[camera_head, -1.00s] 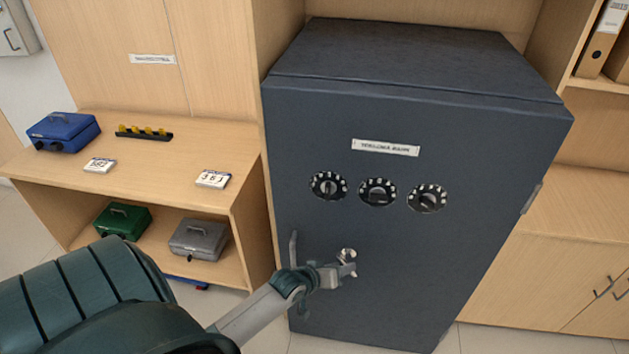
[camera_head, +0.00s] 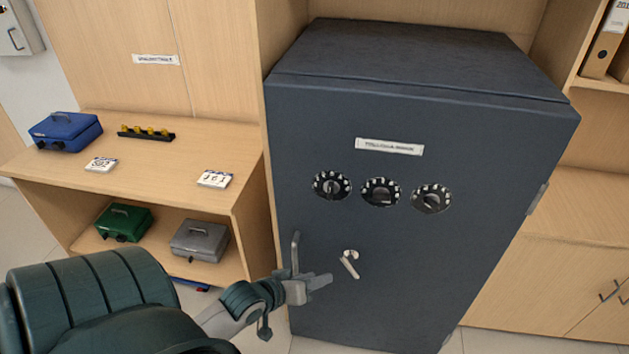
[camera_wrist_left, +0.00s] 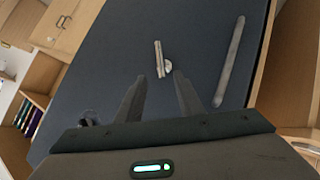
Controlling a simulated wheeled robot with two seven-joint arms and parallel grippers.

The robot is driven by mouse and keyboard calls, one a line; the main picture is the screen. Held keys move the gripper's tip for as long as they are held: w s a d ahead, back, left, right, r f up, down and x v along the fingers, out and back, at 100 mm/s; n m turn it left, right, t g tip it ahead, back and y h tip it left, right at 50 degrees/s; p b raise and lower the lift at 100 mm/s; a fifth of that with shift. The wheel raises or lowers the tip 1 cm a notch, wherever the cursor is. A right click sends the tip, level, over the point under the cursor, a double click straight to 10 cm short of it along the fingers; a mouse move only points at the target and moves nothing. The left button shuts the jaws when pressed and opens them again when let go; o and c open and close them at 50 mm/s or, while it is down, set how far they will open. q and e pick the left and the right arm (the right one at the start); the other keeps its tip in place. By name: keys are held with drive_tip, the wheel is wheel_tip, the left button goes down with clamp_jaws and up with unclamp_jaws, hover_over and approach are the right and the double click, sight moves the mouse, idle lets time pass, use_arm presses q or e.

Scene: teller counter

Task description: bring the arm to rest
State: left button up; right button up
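My left gripper (camera_head: 320,283) is in front of the lower left part of the dark safe (camera_head: 440,270). In the left wrist view its two fingers (camera_wrist_left: 159,77) are apart with nothing between them. A small silver turn handle (camera_head: 350,264) on the safe door is to the right of the gripper and clear of it; it also shows beyond the fingertips in the left wrist view (camera_wrist_left: 159,58). A long grey pull bar (camera_head: 295,250) stands on the door's left side, partly hidden by the gripper. My right gripper is in neither view.
Three dials (camera_head: 381,192) sit on the closed-looking safe door. To the left, a wooden shelf unit (camera_head: 150,185) holds a blue cash box (camera_head: 66,131), a green one (camera_head: 125,222), a grey one (camera_head: 199,239) and a dark rack (camera_head: 146,133). A wooden cabinet (camera_head: 540,285) is at right.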

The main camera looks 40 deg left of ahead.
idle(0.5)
use_arm(q)
drive_tip(key=s+d+f+m+g, duration=0.15)
drive_tip(key=s+f, duration=0.25)
drive_tip(key=f, duration=0.6)
drive_tip(key=s+f+g, duration=0.2)
drive_tip(key=s+f, duration=0.1)
drive_tip(key=f, duration=0.8)
drive_tip(key=s+f+m+g, duration=0.15)
drive_tip(key=s+f, duration=0.25)
drive_tip(key=f, duration=0.6)
drive_tip(key=s+d+f+m+g, duration=0.1)
drive_tip(key=s+d+f+m, duration=0.1)
drive_tip(key=s+f, duration=0.4)
drive_tip(key=s+d+f+m+g, duration=0.2)
drive_tip(key=s+d+f, duration=0.2)
drive_tip(key=s, duration=0.7)
drive_tip(key=s+d+f+m+g, duration=0.2)
drive_tip(key=s+d+f, duration=0.1)
drive_tip(key=s+f, duration=0.5)
drive_tip(key=shift+s+d+f, duration=0.25)
drive_tip(key=shift+s, duration=0.6)
drive_tip(key=shift+c, duration=0.2)
